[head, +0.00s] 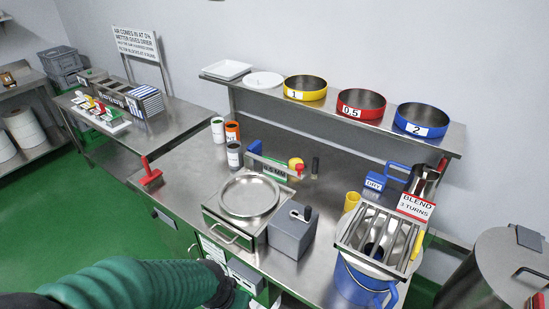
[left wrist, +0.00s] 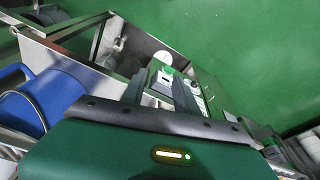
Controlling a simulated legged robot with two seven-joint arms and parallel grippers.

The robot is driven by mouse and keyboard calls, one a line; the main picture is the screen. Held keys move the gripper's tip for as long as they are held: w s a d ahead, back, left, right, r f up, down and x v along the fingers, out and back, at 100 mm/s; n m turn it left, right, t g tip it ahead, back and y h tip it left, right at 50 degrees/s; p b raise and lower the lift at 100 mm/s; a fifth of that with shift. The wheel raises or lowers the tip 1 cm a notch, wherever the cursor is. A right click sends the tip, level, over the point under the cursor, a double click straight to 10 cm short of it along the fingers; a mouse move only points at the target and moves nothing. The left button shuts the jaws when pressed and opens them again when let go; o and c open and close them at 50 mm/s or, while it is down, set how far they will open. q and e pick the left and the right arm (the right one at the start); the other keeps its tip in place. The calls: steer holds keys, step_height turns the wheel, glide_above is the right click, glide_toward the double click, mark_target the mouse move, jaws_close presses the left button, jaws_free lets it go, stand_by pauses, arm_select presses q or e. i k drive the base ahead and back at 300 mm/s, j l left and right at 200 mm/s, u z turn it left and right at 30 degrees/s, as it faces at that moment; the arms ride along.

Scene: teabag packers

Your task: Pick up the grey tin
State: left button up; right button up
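The grey tin (head: 234,155), with a white label, stands upright on the steel bench in the head view. The grey tin does not show in that view. My right gripper is in neither view.
A red-handled tool (head: 151,173) stands left of the tins. A scale with a round pan (head: 249,196) and a grey box (head: 292,230) stand in front. A shelf (head: 290,100) holds coloured rings behind. Bare bench lies left of the scale.

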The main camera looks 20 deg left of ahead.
mark_target(235, 155)
steer(key=i+j+z, duration=0.1)
steer(key=j+z, duration=0.6)
steer(key=j, duration=0.15)
steer(key=j+z, duration=0.35)
steer(key=j, duration=0.6)
steer(key=k+j+z, duration=0.1)
steer(key=j, duration=0.5)
steer(key=k+j, duration=0.15)
steer(key=j, duration=0.45)
steer(key=i+l, duration=0.35)
steer(key=i, duration=0.15)
steer(key=k+l+z, duration=0.05)
